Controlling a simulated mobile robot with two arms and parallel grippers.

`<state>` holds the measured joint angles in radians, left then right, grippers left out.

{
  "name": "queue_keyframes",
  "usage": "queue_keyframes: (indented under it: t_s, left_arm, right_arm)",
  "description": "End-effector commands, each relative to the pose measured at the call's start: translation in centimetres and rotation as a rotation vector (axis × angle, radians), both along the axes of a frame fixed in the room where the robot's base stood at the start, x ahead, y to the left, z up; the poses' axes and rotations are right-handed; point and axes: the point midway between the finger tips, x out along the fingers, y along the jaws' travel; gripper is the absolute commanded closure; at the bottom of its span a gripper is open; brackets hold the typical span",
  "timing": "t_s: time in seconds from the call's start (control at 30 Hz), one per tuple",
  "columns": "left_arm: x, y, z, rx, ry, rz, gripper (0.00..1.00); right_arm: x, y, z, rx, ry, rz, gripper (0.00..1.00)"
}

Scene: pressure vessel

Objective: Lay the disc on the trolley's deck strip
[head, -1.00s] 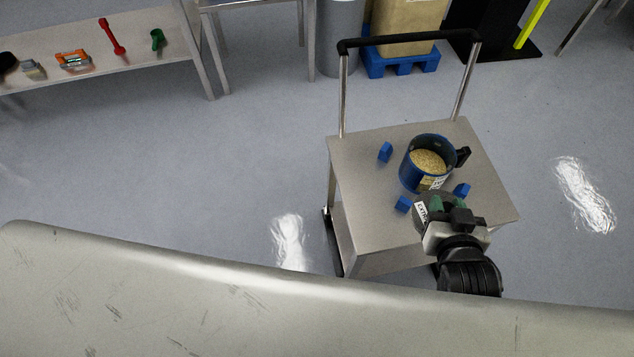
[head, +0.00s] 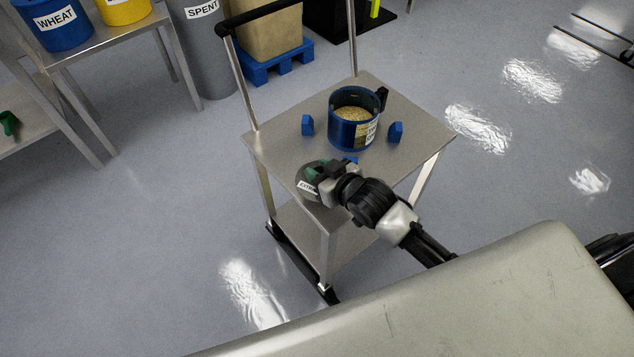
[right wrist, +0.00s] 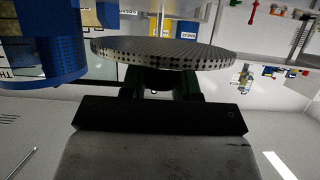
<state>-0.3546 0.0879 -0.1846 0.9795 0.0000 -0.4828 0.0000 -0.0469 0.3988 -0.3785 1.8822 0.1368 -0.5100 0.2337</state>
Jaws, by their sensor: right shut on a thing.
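The disc (head: 308,184) is grey and round with a white label, in the head view over the near left part of the trolley's deck (head: 272,148). The deck strip is not clearly marked out. My left gripper is not in view.
A blue pot of grain (head: 356,118) stands on the deck among blue blocks (head: 307,125), one partly hidden behind my gripper. The trolley's black handle (head: 270,17) rises at the back. A large pale curved surface (head: 480,300) fills the foreground. Floor left of the trolley is clear.

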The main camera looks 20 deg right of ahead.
Motion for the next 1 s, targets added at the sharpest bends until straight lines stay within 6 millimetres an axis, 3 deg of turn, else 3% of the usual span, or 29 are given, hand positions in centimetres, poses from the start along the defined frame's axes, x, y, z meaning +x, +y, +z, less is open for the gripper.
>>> queue_keyframes:
  t_s: [0.3, 0.7, 0.73, 0.87, 1.0]
  left_arm:
    - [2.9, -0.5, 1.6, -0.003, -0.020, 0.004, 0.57]
    - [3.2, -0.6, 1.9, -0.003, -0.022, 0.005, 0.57]
    - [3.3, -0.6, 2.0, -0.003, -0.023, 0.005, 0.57]
    - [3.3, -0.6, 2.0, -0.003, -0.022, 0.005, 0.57]
    - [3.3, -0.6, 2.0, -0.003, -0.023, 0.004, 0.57]
  right_arm:
    - [0.0, 0.0, -4.1, -0.001, 0.000, 0.000, 0.94]
    - [0.0, 0.0, -4.6, -0.001, -0.001, 0.000, 0.94]
    - [0.0, 0.0, -4.5, -0.001, -0.001, 0.000, 0.66]
    - [0.0, 0.0, -4.5, -0.001, -0.001, 0.000, 0.46]
    - [0.0, 0.0, -4.5, -0.001, -0.001, 0.000, 0.44]
